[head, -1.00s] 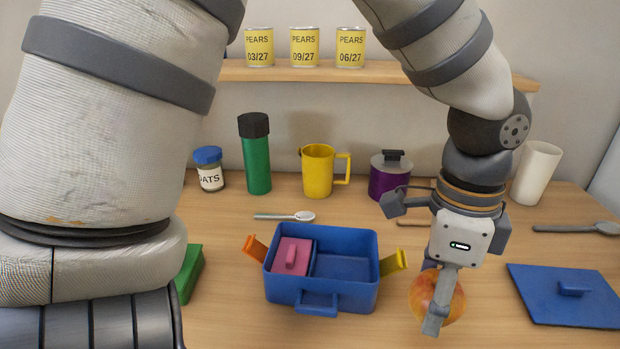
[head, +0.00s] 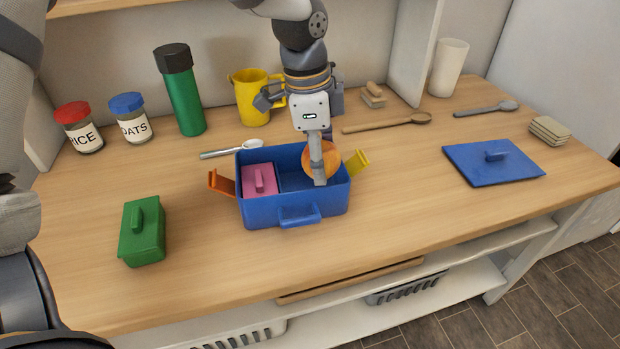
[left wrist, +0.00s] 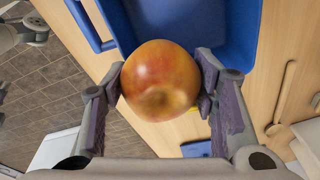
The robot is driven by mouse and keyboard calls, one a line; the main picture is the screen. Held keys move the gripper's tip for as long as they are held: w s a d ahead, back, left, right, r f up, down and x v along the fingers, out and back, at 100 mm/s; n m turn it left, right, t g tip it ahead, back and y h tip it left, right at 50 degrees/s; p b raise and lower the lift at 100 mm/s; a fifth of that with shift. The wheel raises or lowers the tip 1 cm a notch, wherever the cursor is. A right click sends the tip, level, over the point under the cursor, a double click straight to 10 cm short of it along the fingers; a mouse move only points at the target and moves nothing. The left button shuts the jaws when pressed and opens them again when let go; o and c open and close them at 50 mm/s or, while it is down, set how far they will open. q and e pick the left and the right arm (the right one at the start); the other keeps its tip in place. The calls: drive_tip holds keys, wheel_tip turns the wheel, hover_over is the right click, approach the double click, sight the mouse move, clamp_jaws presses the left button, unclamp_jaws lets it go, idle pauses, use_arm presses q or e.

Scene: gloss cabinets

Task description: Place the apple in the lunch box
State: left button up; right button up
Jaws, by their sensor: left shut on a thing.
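The red-yellow apple (head: 308,160) is held between the fingers of my left gripper (head: 319,172), over the right part of the blue lunch box (head: 262,212). In the left wrist view the apple (left wrist: 160,85) sits between both finger pads, with the blue box (left wrist: 240,35) behind it. The box is open. Its left compartment holds a pink lidded container (head: 259,180); its right compartment looks empty, though partly hidden by the gripper and apple. Whether the apple is below the rim is hard to tell. A blue lid (head: 492,165) lies on the right. My right gripper is not in view.
An orange flap (head: 222,184) and a yellow flap (head: 356,162) stick out from the box sides. A green container (head: 142,235) stands left. A spoon (head: 232,149), yellow mug (head: 250,98), green bottle (head: 180,92) and jars are behind. The counter in front is clear.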

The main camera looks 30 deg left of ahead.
use_arm(q)
drive_tip(key=f, duration=0.1)
drive_tip(key=a+f, duration=0.1)
drive_tip(key=f, duration=0.1)
drive_tip(key=shift+w+a, duration=0.35)
drive_tip(key=shift+w+a+f, duration=0.2)
drive_tip(key=shift+a, duration=0.1)
drive_tip(key=f, duration=0.3)
drive_tip(key=a+f+b, duration=0.1)
drive_tip(key=shift+w+f, duration=0.3)
drive_tip(key=shift+r, duration=0.1)
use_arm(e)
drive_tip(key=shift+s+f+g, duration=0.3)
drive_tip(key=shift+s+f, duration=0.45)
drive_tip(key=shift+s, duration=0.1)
use_arm(q)
drive_tip(key=o, duration=1.3)
drive_tip(key=shift+f, duration=0.2)
drive_tip(key=shift+c, duration=0.2)
